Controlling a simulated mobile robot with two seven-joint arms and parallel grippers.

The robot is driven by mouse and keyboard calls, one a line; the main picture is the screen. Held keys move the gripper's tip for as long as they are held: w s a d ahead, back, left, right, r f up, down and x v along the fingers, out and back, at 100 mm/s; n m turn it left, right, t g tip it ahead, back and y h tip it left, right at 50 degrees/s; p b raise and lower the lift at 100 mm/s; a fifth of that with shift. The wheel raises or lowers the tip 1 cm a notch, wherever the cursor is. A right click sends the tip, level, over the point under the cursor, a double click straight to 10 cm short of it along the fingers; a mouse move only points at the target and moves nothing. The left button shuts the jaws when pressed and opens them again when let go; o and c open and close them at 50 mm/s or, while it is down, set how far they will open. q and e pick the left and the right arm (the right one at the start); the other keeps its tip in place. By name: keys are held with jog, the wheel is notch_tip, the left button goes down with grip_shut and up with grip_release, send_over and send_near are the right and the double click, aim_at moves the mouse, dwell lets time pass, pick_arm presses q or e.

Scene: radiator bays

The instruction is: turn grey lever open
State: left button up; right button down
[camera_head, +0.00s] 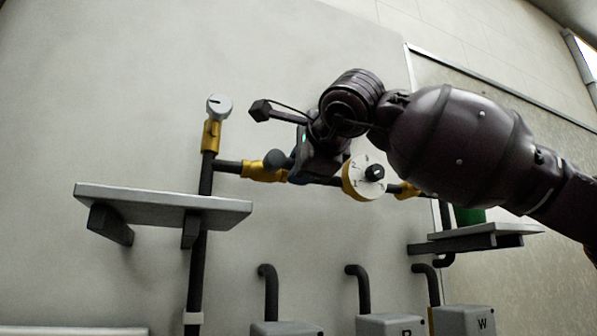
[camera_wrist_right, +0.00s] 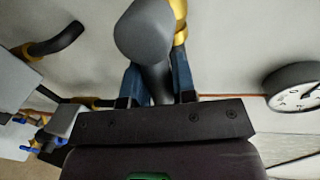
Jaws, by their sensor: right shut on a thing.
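The grey lever (camera_head: 278,159) with a rounded knob end sits at a brass valve body (camera_head: 262,172) on the dark horizontal pipe in the head view. In the right wrist view the lever's grey knob (camera_wrist_right: 146,32) stands up close to the camera, with its darker stem between my blue fingers. My right gripper (camera_wrist_right: 157,80) is shut on the lever. In the head view my right gripper (camera_head: 299,172) is partly hidden by my own wrist. My left gripper is not in view.
A white dial with a black knob (camera_head: 362,178) is on the pipe just right of my gripper. A round gauge (camera_head: 219,107) tops the vertical pipe at left. Shelves (camera_head: 160,199) (camera_head: 480,238) stick out on both sides. Grey boxes (camera_head: 390,324) and bent pipes are below.

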jog(key=shift+r+n, duration=0.25)
jog(key=shift+n, duration=0.35)
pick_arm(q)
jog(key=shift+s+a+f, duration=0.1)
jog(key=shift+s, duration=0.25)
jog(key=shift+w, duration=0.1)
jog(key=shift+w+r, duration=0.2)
pick_arm(e)
jog(key=c, duration=0.9)
grip_release()
jog(key=shift+c, duration=0.2)
pick_arm(q)
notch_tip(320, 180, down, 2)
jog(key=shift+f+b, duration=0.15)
jog(key=shift+b, duration=0.7)
pick_arm(e)
jog(key=v, duration=1.1)
jog(key=shift+a+r, duration=0.1)
